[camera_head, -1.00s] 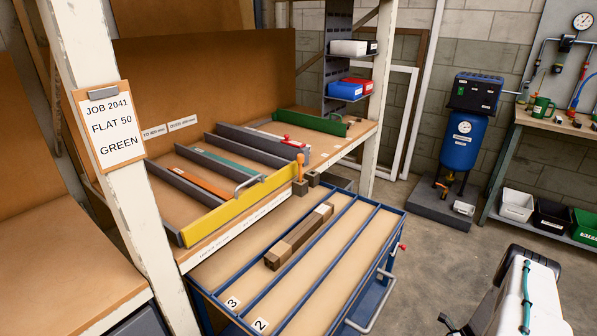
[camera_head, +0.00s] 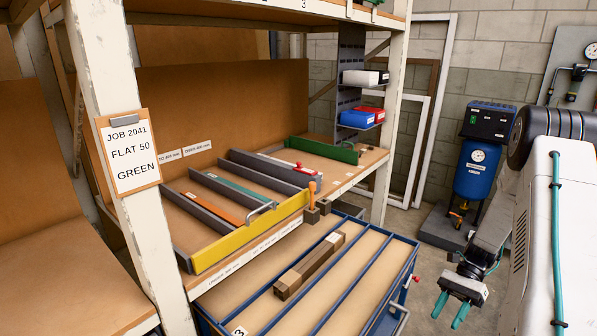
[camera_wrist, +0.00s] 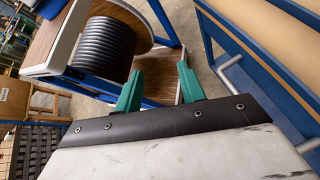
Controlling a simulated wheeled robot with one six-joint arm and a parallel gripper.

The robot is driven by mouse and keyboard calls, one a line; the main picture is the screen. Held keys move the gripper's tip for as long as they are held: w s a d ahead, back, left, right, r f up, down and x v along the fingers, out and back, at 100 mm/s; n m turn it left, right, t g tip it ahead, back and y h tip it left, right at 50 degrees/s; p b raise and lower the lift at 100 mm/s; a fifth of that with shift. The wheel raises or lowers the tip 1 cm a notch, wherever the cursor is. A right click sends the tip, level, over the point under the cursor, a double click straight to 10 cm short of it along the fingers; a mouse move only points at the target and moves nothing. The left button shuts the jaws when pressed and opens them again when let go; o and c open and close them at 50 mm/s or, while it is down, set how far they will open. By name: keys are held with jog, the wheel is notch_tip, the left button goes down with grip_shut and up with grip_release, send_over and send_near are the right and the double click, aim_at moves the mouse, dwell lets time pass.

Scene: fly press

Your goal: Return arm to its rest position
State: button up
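My arm (camera_head: 540,210) shows at the right of the head view, raised and bent. My gripper (camera_head: 450,310) hangs low, right of the blue drawer cabinet. Its two green fingers stand apart with nothing between them. The wrist view also shows my gripper (camera_wrist: 158,75) open and empty, with the floor and other furniture beyond it. A job card (camera_head: 129,155) reading "JOB 2041 FLAT 50 GREEN" hangs on the white post.
The rack shelf (camera_head: 340,174) has a yellow stop (camera_head: 250,234) and a green bar (camera_head: 330,151). A blue compressor (camera_head: 474,172) stands behind my arm. A black coil (camera_wrist: 103,48) shows in the wrist view.

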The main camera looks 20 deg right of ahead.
jog(key=s+a+r+n+h, duration=0.25)
jog(key=a+r+n, duration=0.2)
jog(key=r, duration=0.35)
jog(key=s+a+r+n+t+h, duration=0.1)
jog(key=a+r+n+h, duration=0.2)
jog(key=a+r, duration=0.3)
jog(key=s+a+r+n+h, duration=0.2)
jog(key=a+r+n+h, duration=0.15)
jog(key=r, duration=0.55)
jog(key=s+a+r+n+t+h, duration=0.1)
jog(key=s+a+r+n+t, duration=0.4)
jog(key=s+a+r, duration=0.3)
jog(key=shift+s+a+t+h, duration=0.15)
jog(key=shift+a+t+h, duration=0.3)
jog(key=shift+a, duration=0.6)
